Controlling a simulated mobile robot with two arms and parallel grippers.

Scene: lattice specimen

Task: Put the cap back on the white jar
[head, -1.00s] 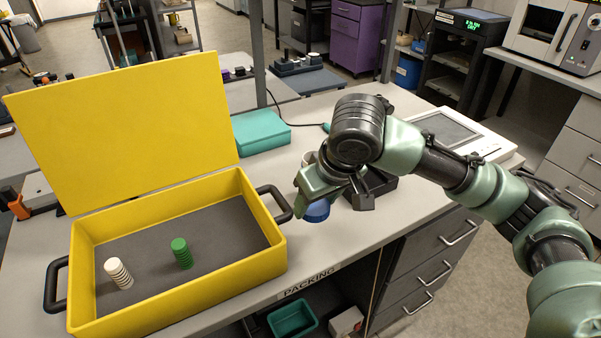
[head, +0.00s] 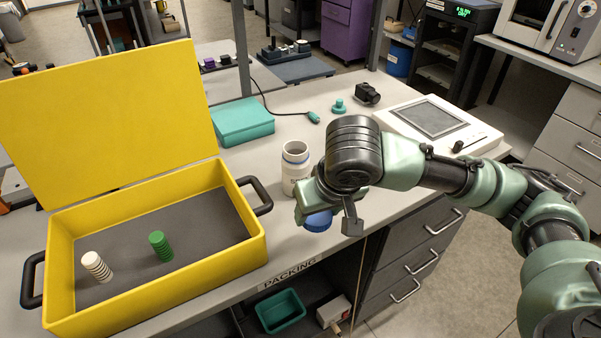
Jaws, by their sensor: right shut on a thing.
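The white jar (head: 296,170) stands upright on the grey bench, right of the yellow case. Its top is open, with no cap on it, and part of its right side is behind my right arm. My right gripper (head: 329,212) is in front and to the right of the jar, near the bench's front edge. It is shut on the blue cap (head: 318,222), which shows below the fingers, partly hidden by them. The cap is apart from the jar. I cannot tell its exact height above the bench. My left gripper is not in view.
The open yellow case (head: 250,248) fills the left, holding white discs (head: 97,266) and green discs (head: 160,246). A teal box (head: 243,121), teal knob (head: 339,106), black device (head: 367,93) and tablet-like panel (head: 437,120) sit behind. Bench (head: 290,228) is clear between case and cap.

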